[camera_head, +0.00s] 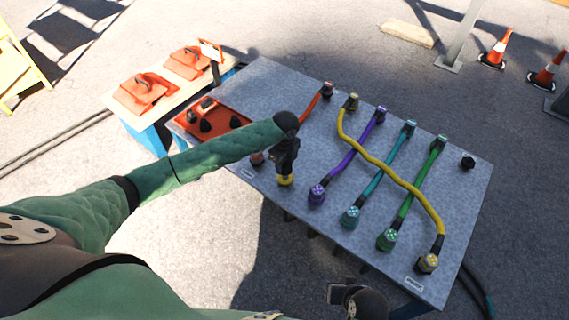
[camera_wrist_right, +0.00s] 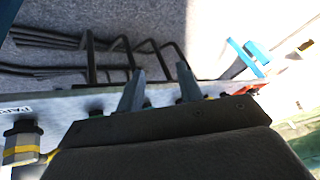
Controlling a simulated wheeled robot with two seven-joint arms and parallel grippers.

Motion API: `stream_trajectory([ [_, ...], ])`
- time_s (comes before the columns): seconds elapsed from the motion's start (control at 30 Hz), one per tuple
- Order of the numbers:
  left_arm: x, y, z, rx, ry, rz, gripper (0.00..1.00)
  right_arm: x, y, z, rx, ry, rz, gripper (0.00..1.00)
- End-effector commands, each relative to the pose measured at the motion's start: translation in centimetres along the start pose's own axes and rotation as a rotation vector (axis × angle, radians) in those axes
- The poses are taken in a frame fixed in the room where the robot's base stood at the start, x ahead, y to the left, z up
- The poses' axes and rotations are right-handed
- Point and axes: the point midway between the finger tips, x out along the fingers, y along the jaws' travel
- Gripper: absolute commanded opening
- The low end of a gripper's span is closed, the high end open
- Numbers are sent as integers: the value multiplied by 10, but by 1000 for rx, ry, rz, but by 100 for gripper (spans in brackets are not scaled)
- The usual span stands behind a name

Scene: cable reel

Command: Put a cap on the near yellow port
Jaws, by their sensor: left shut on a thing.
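The near yellow port (camera_head: 285,181) stands in the near row of the grey panel table (camera_head: 262,82), with its yellow ring visible below my left gripper (camera_head: 285,168). The gripper points down over the port and is shut on a cap, which its dark fingers mostly hide; I cannot tell whether the cap touches the port. More dark caps (camera_head: 206,125) sit in a red tray (camera_head: 235,119) at the table's left end. My right gripper (camera_wrist_right: 160,92) is open and empty below the table's near edge; it partly shows in the head view (camera_head: 343,293).
A yellow cable (camera_head: 388,175) crosses over the purple (camera_head: 352,153), teal (camera_head: 382,170) and green (camera_head: 418,190) cables. A red cable (camera_head: 311,104) ends at the far red port. A black cap (camera_head: 467,163) sits at the far right. A side table (camera_head: 168,88) holds orange-red items.

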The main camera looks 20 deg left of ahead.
Motion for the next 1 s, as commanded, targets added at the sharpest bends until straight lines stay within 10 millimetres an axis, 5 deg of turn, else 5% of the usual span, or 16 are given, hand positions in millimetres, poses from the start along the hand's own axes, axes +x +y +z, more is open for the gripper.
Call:
stream_trajectory([
  [0.63, 16, 0, 0, 0, 0, 1, 16, 57, 12, 24, 6, 51, 9, 36],
  [1.0, 34, 0, 0, 0, 0, 0, 16, 61, 13, 28, 8, 56, 9, 36],
])
